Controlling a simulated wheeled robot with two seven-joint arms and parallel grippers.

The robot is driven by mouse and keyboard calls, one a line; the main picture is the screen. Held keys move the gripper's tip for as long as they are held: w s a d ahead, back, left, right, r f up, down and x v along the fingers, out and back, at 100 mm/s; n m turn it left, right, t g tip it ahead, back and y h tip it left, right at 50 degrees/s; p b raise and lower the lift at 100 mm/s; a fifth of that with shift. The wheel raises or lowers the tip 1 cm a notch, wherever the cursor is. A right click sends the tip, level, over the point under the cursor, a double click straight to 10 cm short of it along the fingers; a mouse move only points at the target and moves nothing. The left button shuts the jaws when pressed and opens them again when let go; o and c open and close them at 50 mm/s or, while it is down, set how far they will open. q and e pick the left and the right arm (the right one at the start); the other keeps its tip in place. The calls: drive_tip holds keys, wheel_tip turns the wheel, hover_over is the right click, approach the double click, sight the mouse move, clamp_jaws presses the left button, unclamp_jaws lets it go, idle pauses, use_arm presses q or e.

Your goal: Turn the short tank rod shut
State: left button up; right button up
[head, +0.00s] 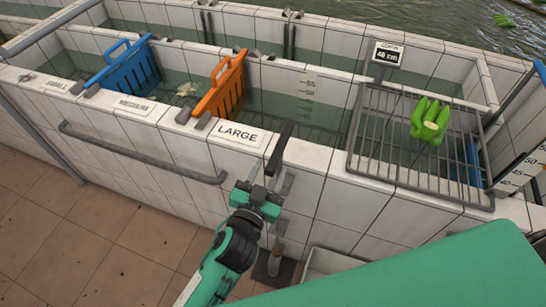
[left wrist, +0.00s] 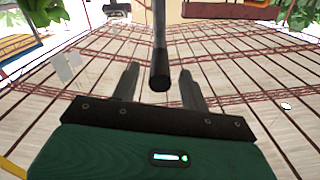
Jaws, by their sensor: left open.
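A short dark rod (head: 280,146) stands at the front wall of the tank, just right of the LARGE label. In the left wrist view the rod (left wrist: 159,55) comes down from the top, and its blunt end lies in line with the gap between my fingers. My left gripper (head: 268,180) is at the rod's lower end in the head view. It is open, with a finger on each side of the gap in the left wrist view (left wrist: 159,84). I cannot tell whether a finger touches the rod. My right gripper is not in view.
The white tiled tank wall (head: 325,205) carries a grey rail (head: 140,155) to the left. Orange (head: 222,88) and blue (head: 130,68) dividers stand in the tank. A metal rack (head: 375,135) with green bananas (head: 429,122) is at right. The brown floor (head: 90,240) at left is clear.

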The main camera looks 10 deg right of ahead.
sight(273, 163)
use_arm(q)
drive_tip(key=shift+p+x, duration=0.3)
drive_tip(key=shift+x, duration=1.45)
clamp_jaws()
